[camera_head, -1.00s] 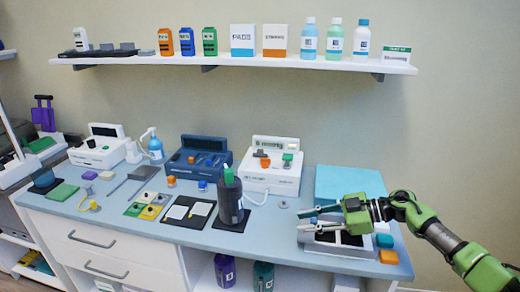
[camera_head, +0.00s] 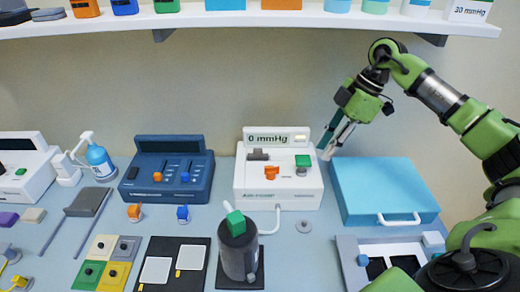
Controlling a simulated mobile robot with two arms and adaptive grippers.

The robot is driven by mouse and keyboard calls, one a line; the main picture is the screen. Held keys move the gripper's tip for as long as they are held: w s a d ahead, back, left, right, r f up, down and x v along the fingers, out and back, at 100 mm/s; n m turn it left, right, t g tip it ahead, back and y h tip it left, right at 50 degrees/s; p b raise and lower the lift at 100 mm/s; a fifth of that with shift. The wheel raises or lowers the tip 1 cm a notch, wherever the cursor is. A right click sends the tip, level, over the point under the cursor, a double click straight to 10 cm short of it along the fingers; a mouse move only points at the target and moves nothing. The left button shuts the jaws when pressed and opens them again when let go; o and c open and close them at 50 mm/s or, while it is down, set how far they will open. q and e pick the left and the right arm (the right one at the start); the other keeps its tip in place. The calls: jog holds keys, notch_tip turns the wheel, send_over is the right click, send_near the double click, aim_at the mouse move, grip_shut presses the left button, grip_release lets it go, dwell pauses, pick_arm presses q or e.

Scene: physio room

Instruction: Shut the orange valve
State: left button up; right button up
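A white device (camera_head: 255,192) stands on the counter against the wall, with a display reading 0 mmHg. An orange valve handle (camera_head: 271,173) sits on its sloped front, left of and a little below a green knob (camera_head: 302,161). A dark grey knob (camera_head: 258,154) is above it. My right gripper (camera_head: 326,150) hangs just right of the white device, fingers pointing down and left. Its two fingers show apart, with nothing between them. It is clear of the orange valve. My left gripper is out of view.
A blue device (camera_head: 143,192) with an orange and a blue knob stands left. A dark cylinder with a green cap (camera_head: 237,250) stands in front, joined by a hose. A light blue case (camera_head: 385,183) lies right. A shelf (camera_head: 120,27) runs above.

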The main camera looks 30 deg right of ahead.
jog(key=a, duration=0.1)
jog(key=w+a+p, duration=0.1)
jog(key=a, duration=0.1)
jog(key=a+r+p, duration=0.1)
jog(key=a, duration=0.1)
jog(key=shift+w, duration=0.25)
jog(key=p, duration=0.3)
send_over(271, 167)
jog(key=d, duration=0.2)
jog(key=shift+s+a+f, duration=0.1)
jog(key=shift+s+f, duration=0.15)
jog(key=shift+s, duration=0.15)
jog(key=x, duration=0.4)
jog(key=shift+s+d+f, duration=0.1)
jog(key=shift+s+d, duration=0.05)
jog(key=shift+d, duration=0.15)
jog(key=shift+a+f, duration=0.15)
jog(key=shift+f, duration=0.4)
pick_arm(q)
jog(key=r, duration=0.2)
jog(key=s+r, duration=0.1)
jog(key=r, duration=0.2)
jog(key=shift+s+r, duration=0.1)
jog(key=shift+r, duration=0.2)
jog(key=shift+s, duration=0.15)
pick_arm(e)
grip_shut()
